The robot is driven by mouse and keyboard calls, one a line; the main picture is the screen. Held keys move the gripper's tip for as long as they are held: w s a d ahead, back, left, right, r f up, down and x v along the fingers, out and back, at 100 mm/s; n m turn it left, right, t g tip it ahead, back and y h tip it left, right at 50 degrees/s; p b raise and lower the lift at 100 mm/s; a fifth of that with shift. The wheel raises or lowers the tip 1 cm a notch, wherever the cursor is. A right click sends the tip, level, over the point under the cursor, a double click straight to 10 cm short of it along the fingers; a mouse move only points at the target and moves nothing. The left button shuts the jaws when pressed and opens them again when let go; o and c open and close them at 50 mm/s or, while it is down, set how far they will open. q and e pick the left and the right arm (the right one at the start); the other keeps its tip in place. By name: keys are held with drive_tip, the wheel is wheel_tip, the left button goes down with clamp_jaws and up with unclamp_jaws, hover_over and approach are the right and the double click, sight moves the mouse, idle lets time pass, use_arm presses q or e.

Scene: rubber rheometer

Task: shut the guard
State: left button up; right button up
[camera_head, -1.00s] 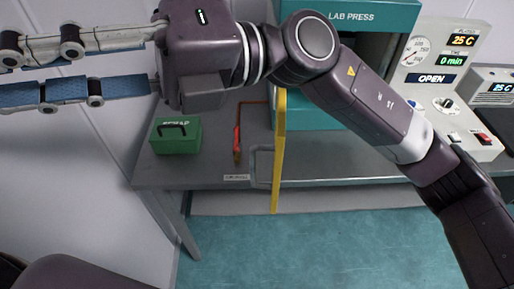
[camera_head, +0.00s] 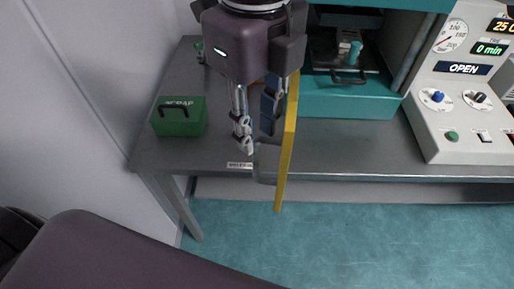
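The guard (camera_head: 288,140) shows in the head view as a yellow-edged panel seen nearly edge-on. It is swung open and sticks out past the front of the bench, left of the teal press (camera_head: 350,95). A grey bracket-like handle (camera_head: 266,165) sits on its left side near the bench edge. My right gripper (camera_head: 257,142) points down just left of the guard. Its fingers are apart, with the tips just above the handle; nothing shows between them, and I cannot tell whether they touch it. My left gripper is out of view.
A green SCRAP box (camera_head: 180,118) stands on the bench's left part. The control panel (camera_head: 465,90) reads OPEN and stands right of the press. The grey bench top (camera_head: 345,150) is clear in front of the press. A wall closes the left side.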

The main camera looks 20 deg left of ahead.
drive_tip(key=shift+f+p, duration=0.55)
drive_tip(key=shift+f, duration=2.55)
drive_tip(key=shift+c, duration=0.3)
clamp_jaws()
